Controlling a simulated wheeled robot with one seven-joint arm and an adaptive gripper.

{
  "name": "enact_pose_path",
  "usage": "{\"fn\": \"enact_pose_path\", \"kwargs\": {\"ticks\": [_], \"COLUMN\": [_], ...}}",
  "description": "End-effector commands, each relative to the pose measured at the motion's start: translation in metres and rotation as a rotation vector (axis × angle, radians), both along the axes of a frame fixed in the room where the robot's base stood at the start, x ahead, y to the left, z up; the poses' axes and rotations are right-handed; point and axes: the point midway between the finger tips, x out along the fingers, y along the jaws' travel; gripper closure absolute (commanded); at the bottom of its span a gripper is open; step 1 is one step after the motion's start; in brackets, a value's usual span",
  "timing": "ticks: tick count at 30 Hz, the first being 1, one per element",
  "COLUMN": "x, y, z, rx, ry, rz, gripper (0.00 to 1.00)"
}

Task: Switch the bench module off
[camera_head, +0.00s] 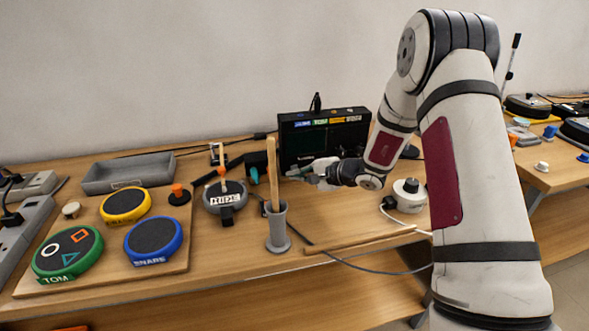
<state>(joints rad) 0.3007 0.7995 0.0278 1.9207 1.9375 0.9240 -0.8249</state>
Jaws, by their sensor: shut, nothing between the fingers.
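A black box-shaped module (340,133) stands upright at the back of the bench, with a dark screen and a strip of coloured labels along its upper front. It looks like the bench module. My gripper (291,173) is shut and empty, in front of the module's lower left part and pointing left. I cannot tell whether it touches the module. My gripper and wrist hide part of the module's lower front, and no switch shows clearly there.
A grey holder (278,230) with a wooden stick stands in front of my gripper. Left are a round grey device (225,197), a board with coloured drum pads (186,257) and a grey tray (128,172). A white round device (407,196) and a cable lie to the right.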

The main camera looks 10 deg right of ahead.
Motion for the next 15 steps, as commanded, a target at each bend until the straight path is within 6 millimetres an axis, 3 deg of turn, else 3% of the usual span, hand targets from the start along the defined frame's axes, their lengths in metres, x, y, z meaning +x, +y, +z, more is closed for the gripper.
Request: {"fn": "enact_pose_path", "kwargs": {"ticks": [5,15], "x": [-0.003,-0.033], "y": [0.000,-0.001], "z": [0.000,0.000], "rx": [0.000,0.001], "ry": [0.001,0.003], "rz": [0.000,-0.002], "gripper": [1.00,1.00]}}
